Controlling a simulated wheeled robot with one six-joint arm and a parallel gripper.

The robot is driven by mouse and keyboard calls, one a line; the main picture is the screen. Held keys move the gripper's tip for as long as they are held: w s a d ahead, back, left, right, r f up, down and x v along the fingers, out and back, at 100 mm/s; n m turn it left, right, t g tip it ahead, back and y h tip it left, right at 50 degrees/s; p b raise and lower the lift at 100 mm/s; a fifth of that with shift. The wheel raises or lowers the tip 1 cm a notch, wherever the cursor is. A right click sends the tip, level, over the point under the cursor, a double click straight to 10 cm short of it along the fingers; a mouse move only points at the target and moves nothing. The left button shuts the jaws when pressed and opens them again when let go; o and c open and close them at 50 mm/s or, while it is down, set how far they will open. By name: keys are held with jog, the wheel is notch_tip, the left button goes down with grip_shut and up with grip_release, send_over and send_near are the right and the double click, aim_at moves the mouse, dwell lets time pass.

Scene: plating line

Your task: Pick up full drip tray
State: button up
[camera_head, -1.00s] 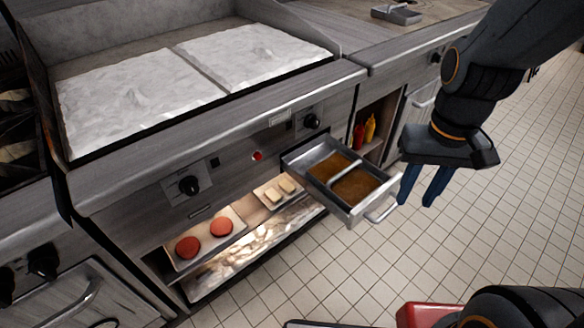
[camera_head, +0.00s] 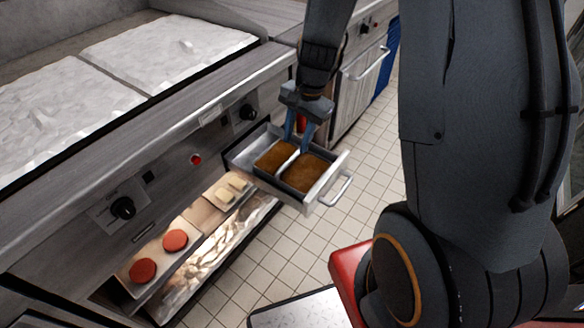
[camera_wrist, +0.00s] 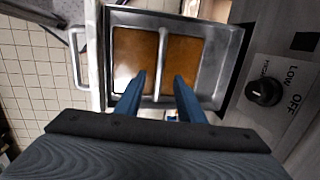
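The full drip tray (camera_head: 240,155) is a metal drawer pulled out from under the griddle. Brown liquid (camera_head: 305,173) fills both sides of its middle divider bar (camera_head: 287,162). Its front handle (camera_head: 336,190) points right in the head view. The tray also shows in the wrist view (camera_wrist: 228,62), with its handle at the left. My gripper (camera_head: 297,147) is open and empty at the tray's far side, pointing down. In the wrist view its blue fingers (camera_wrist: 158,80) lie on either side of the divider's near end. I cannot tell whether they touch it.
A griddle with pale slabs (camera_head: 170,48) is above the tray. A shelf below holds red patties (camera_head: 175,240) and pale blocks (camera_head: 226,192). A control knob (camera_wrist: 264,91) is beside the tray. A red item (camera_head: 350,270) is near my base. Tiled floor lies open at the right.

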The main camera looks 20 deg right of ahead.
aim_at(293, 157)
jog(key=shift+w+f+m, duration=0.3)
jog(key=shift+f, duration=0.55)
jog(key=f, duration=0.4)
jog(key=a+f, duration=0.1)
jog(key=f, duration=0.1)
jog(key=shift+a+f, duration=0.1)
jog(key=shift+f, duration=0.25)
grip_shut()
